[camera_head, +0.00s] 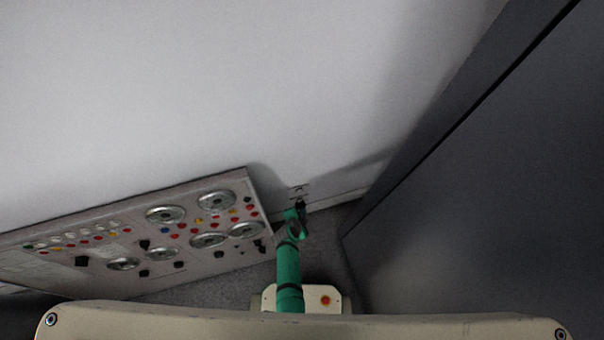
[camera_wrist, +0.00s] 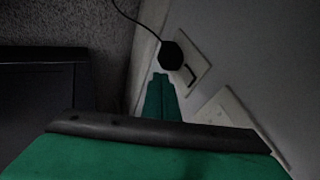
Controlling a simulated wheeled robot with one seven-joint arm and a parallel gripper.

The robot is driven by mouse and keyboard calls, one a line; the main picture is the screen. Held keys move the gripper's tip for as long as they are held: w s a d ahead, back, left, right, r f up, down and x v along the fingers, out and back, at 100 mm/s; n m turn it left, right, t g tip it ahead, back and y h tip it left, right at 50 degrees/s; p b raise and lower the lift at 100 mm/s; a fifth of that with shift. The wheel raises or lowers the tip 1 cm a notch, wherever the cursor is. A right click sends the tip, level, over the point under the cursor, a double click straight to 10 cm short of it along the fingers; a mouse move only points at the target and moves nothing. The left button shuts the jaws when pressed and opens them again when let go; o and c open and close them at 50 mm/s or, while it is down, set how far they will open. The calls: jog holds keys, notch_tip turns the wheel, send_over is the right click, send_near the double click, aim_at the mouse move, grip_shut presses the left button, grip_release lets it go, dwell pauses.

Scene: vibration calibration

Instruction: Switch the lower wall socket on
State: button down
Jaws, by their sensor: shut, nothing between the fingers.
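In the wrist view a pale wall socket plate (camera_wrist: 196,62) has a black plug (camera_wrist: 171,55) in front of it, with a cord running up left. A dark, switch-like piece (camera_wrist: 190,75) shows on the plate; its on or off position cannot be read. A second pale plate (camera_wrist: 224,108) is to the lower right, partly hidden by my wrist. I cannot tell surely which is lower on the wall. My gripper (camera_wrist: 161,76) is shut and empty, its green fingertips close to the plug; contact cannot be told. In the head view the sockets (camera_head: 299,188) are small, just beyond my gripper (camera_head: 300,205).
A grey control panel (camera_head: 225,262) with round dials and coloured buttons stands left of my arm. A large dark cabinet-like surface (camera_head: 480,220) fills the right. Pale wall (camera_head: 200,90) lies behind, with grey carpet (camera_head: 335,250) in the narrow gap.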

aim_at(300, 200)
jog(key=w, duration=0.1)
jog(key=w+a, duration=0.1)
jog(key=shift+w+a+f, duration=0.1)
jog(key=shift+w+f, duration=0.05)
jog(key=shift+w, duration=0.25)
jog(key=shift+w+a, duration=0.25)
jog(key=shift+a, duration=0.05)
jog(key=shift+d, duration=0.15)
jog(key=shift+d+r, duration=0.1)
jog(key=shift+r, duration=0.7)
jog(key=shift+w, duration=0.1)
